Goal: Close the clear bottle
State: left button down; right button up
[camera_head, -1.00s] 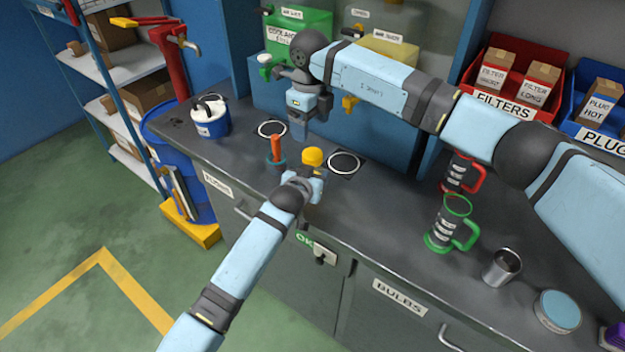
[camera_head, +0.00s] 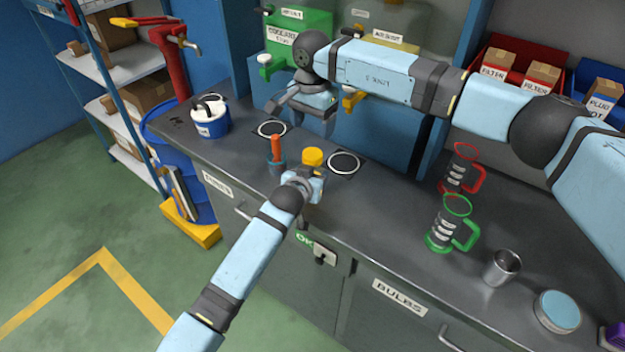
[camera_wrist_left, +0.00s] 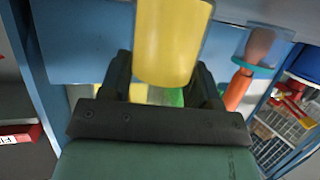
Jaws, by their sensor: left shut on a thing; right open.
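My left gripper (camera_head: 312,177) is shut on a yellow container (camera_head: 312,157) near the counter's front edge. In the left wrist view the yellow container (camera_wrist_left: 170,40) sits between the two fingers (camera_wrist_left: 165,85) and seems to have a clear wall. I cannot tell whether it is the clear bottle, and no separate cap is clear to see. My right gripper (camera_head: 300,108) is open and empty, above the back of the counter and apart from the yellow container.
An orange-handled tool in a small cup (camera_head: 276,165) stands just left of the yellow container. White rings (camera_head: 344,163) mark the counter. Green and pale tanks with taps (camera_head: 353,98) stand behind.

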aim_at(312, 153)
jog(key=shift+f, duration=0.1)
jog(key=shift+f, duration=3.95)
jog(key=shift+c, duration=0.2)
jog(key=c, duration=0.9)
jog(key=o, duration=1)
jog(key=shift+r, duration=2.3)
jog(key=shift+c, duration=0.3)
